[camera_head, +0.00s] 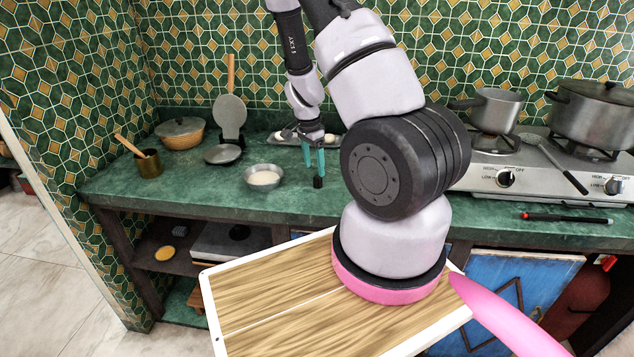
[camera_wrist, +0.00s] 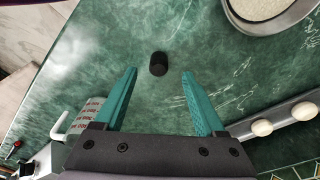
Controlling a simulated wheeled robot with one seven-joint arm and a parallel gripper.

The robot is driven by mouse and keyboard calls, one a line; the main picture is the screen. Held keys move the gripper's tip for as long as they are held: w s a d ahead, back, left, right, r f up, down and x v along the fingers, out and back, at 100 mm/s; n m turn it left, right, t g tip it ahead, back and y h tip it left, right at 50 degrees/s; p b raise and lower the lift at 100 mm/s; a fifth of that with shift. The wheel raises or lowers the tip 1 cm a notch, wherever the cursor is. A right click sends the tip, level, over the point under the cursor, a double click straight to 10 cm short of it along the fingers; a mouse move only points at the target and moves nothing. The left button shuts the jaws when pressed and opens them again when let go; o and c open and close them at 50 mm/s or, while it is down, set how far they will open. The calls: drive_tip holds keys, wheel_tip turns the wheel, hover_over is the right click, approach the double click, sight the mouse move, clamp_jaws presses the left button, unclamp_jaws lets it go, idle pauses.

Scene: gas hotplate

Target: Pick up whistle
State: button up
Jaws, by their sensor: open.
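A small black object, which I take to be the whistle (camera_head: 318,182), stands on the green counter (camera_head: 225,197) to the right of a metal bowl. It is a short dark cylinder in the wrist view (camera_wrist: 158,64), where it lies centred between the fingertips and slightly beyond them. My gripper (camera_head: 314,169) points down just above it, with its two teal fingers spread. In the wrist view the fingers (camera_wrist: 158,74) are wide apart with nothing between them. I cannot tell the exact height gap.
A metal bowl of white grains (camera_head: 263,178) is to the left. A tray with white round items (camera_head: 292,139) lies behind my gripper. A white mug with red writing (camera_wrist: 85,117) shows in the wrist view. A gas hotplate (camera_head: 540,165) with pots is at the right.

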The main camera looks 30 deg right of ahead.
sight(317, 176)
drive_tip(key=f, duration=0.2)
drive_tip(key=d+f, duration=0.1)
drive_tip(key=f, duration=0.1)
drive_tip(key=shift+f, duration=0.3)
clamp_jaws()
drive_tip(key=shift+r, duration=0.1)
